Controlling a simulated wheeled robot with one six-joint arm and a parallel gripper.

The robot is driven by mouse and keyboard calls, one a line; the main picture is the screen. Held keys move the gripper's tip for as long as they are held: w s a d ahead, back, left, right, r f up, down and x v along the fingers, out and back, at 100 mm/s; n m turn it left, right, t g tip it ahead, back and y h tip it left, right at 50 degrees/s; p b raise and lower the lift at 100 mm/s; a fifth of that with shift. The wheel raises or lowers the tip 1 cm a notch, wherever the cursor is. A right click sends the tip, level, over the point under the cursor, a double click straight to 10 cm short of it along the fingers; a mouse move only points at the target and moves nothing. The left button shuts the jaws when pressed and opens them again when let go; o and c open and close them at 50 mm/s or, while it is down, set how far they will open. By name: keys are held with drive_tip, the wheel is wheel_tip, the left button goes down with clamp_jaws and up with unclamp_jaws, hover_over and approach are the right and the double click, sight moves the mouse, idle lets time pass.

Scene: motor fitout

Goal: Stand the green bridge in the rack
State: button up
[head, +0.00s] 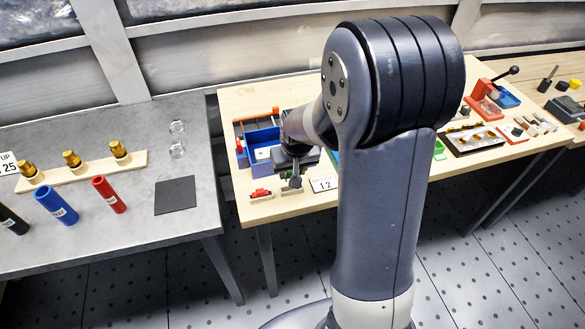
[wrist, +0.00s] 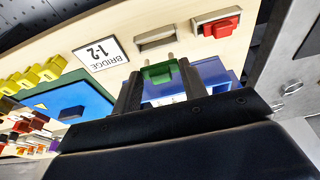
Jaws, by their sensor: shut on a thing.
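The green bridge (wrist: 160,74) is clamped between the two dark fingers of my gripper (wrist: 157,84) in the wrist view. Two pale pins stick out from it toward a grey holder with a dark slot, part of the rack (wrist: 158,38). The bridge is apart from that holder in the picture; its height above the table is hard to judge. A red bridge (wrist: 221,28) sits at the neighbouring grey holder. In the head view my gripper (head: 291,176) is above the wooden table by the holders, and the green bridge cannot be made out there.
A "BRIDGE 1-2" card (wrist: 100,52) lies beside the empty holder. A blue bin (head: 262,136) stands behind my gripper in the head view. A blue board (wrist: 72,105) with yellow pieces (wrist: 32,73) lies to one side. The grey table (head: 185,235) is separate, to the left.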

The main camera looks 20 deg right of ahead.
drive_tip(key=shift+f+b, duration=0.55)
drive_tip(key=shift+f, duration=0.55)
drive_tip(key=shift+f+b, duration=1.45)
drive_tip(key=shift+b, duration=0.15)
idle(0.9)
drive_tip(key=o, duration=1)
drive_tip(key=shift+o, duration=0.2)
drive_tip(key=shift+r, duration=0.1)
drive_tip(key=v, duration=1)
drive_tip(key=shift+r, duration=0.35)
